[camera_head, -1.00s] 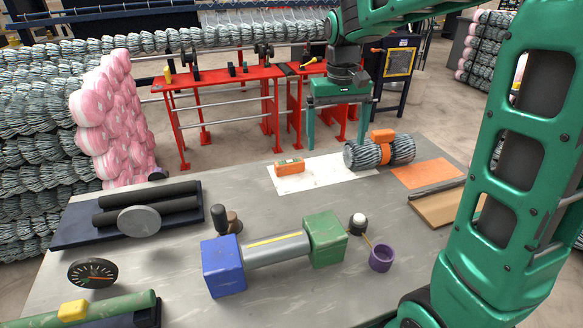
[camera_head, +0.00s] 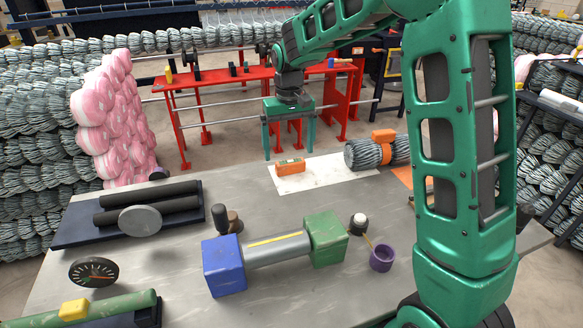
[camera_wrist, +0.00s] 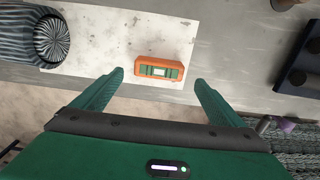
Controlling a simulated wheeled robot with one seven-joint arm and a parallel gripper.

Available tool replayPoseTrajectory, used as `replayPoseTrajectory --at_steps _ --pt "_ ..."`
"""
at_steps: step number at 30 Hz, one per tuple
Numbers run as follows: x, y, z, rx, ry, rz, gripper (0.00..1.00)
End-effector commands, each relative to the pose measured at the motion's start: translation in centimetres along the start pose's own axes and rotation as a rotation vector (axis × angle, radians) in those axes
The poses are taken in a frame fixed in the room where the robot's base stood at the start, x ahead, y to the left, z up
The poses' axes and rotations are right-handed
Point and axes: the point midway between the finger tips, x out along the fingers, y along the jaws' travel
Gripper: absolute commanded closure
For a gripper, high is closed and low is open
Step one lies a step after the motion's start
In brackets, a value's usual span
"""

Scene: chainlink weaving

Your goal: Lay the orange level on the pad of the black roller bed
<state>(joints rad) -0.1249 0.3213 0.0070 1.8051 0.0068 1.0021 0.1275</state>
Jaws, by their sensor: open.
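The orange level (camera_head: 290,167) has a green vial window. It lies flat on a white sheet (camera_head: 325,174) at the table's far side; the wrist view also shows the level (camera_wrist: 159,70). My green gripper (camera_head: 288,152) is open, above and just behind the level. In the wrist view the level is centred between and a little beyond the fingertips, untouched. The black roller bed (camera_head: 72,233) stands at the table's left with two dark rollers. A grey round disc (camera_head: 139,221) sits at its front; I cannot tell whether it is the pad.
A grey wire coil with an orange band (camera_head: 372,152) is right of the level. A blue-and-green-ended roller (camera_head: 276,249), purple cup (camera_head: 382,258) and dial gauge (camera_head: 93,273) are nearer. A red stand (camera_head: 240,92) is behind the table. Bare tabletop lies between roller bed and sheet.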

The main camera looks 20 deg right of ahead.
Motion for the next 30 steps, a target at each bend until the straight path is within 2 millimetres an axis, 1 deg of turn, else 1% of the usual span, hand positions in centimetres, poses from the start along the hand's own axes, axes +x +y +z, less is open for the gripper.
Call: replayPoseTrajectory --at_steps 4,9,12,15,21,26,27,30 --pt "1.5 0.1 0.3 0.0 -0.003 0.0 0.08" --pt "3.9 0.2 0.5 0.0 -0.004 0.0 0.08" --pt "4.8 0.2 0.5 0.0 -0.002 0.0 0.08" --pt "5.2 0.2 0.4 0.0 -0.001 0.0 0.08" --pt "5.2 0.2 0.4 0.0 -0.001 0.0 0.08" --pt "5.2 0.3 0.4 0.0 -0.001 0.0 0.46" --pt "5.2 0.2 0.4 0.0 -0.001 0.0 0.56" --pt "5.1 0.2 0.4 0.0 0.0 0.0 0.56"
